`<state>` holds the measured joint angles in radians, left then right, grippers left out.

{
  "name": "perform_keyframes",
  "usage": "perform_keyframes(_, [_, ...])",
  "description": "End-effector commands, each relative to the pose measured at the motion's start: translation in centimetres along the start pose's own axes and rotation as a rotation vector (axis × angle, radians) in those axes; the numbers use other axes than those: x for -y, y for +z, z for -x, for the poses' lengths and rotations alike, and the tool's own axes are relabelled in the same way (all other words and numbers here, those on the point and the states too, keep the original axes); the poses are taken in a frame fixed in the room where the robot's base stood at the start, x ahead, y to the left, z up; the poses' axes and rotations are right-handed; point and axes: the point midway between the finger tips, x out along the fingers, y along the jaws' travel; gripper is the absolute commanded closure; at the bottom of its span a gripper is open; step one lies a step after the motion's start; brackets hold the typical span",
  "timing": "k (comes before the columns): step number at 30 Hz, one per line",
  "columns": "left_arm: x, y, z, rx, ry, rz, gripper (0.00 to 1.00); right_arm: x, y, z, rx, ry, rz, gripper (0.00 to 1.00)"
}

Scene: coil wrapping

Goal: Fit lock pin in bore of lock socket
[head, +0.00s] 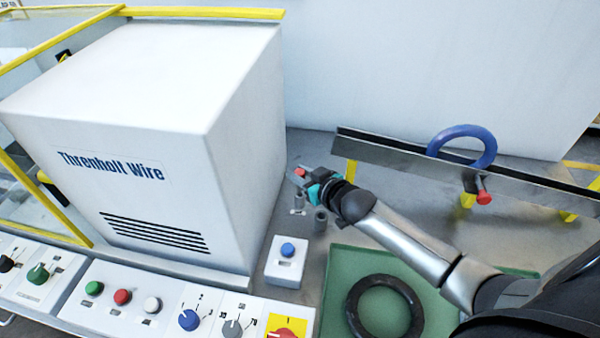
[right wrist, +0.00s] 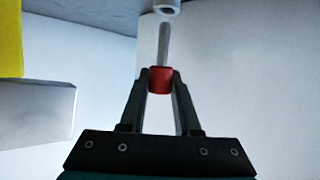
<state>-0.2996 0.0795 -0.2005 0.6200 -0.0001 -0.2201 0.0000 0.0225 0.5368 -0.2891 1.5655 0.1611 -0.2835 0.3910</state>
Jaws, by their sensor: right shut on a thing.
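My right gripper (head: 310,178) is beside the right side of the white machine in the head view. It is shut on the red head of the lock pin (head: 301,171). In the right wrist view the fingers (right wrist: 160,85) pinch the red head, and the grey pin shaft (right wrist: 164,42) points up the picture. Its tip is close to the pale round end of a socket (right wrist: 167,7), whose dark bore shows at the top edge. I cannot tell whether they touch. Two grey upright cylinders (head: 320,219) stand below the gripper in the head view. My left gripper is out of view.
The white machine (head: 150,110) stands close on the left. A box with a blue button (head: 286,262) is below. A green tray (head: 336,290) holds a black coil (head: 384,308). A rail (head: 400,160) with a blue coil (head: 486,142) and another red-headed part (head: 483,196) is at right.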

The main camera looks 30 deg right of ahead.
Motion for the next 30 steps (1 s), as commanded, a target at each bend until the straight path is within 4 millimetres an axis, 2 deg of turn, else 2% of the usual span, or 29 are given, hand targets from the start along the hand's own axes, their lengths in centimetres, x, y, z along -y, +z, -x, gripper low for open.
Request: perform_keyframes(30, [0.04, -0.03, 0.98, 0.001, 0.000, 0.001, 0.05, 0.04, -0.09, 0.00, -0.001, 0.000, 0.000, 1.00])
